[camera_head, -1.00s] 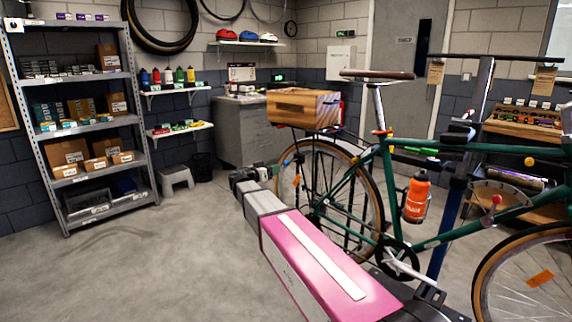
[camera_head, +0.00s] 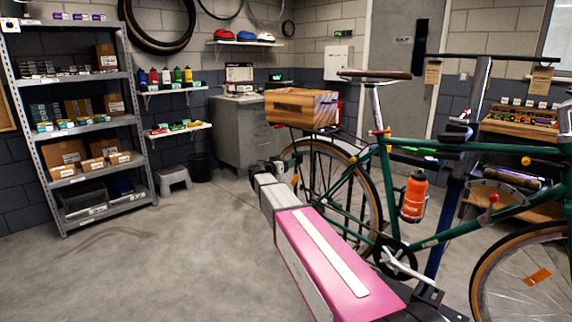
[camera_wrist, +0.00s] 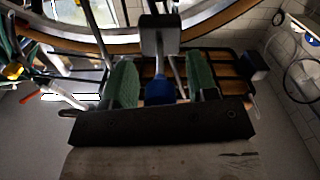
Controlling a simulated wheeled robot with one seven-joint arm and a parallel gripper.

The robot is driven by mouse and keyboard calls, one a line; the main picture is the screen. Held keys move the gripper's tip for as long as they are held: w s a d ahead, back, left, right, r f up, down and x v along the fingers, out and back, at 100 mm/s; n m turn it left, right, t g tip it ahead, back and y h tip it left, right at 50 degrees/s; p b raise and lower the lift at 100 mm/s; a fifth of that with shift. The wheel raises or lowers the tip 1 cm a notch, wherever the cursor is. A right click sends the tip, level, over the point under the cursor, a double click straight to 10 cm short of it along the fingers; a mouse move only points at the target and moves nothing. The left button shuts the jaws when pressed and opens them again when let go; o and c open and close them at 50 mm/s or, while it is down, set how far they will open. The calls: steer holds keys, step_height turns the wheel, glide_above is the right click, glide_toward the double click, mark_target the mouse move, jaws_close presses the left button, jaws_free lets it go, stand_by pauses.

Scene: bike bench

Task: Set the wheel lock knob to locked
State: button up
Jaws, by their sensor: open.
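My gripper (camera_head: 286,172) is beside the rear wheel (camera_head: 378,205) of the green bike in the head view. In the wrist view my gripper (camera_wrist: 160,80) is open, with green pads on both fingers. A blue rounded part (camera_wrist: 160,91) lies between the fingers, with a grey lever-like piece (camera_wrist: 152,38) rising above it. It may be the wheel lock knob, but I cannot tell for certain. Gaps show between it and both fingers. No lock marking is readable. My gripper and arm hide this spot in the head view.
A wooden crate (camera_head: 302,108) sits on the rack above the wheel. The wheel rim (camera_wrist: 215,14) crosses the top of the wrist view, with wooden slats (camera_wrist: 226,68) at right. A red-tipped lever (camera_head: 494,198) is on the frame. Shelving (camera_head: 85,125) stands left; the floor between is clear.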

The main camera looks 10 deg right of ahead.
jaws_close()
steer(key=shift+x, duration=1.45)
jaws_free()
steer(key=shift+a, duration=0.1)
steer(key=v, duration=1)
steer(key=shift+s+a, duration=0.25)
steer(key=shift+a, duration=0.05)
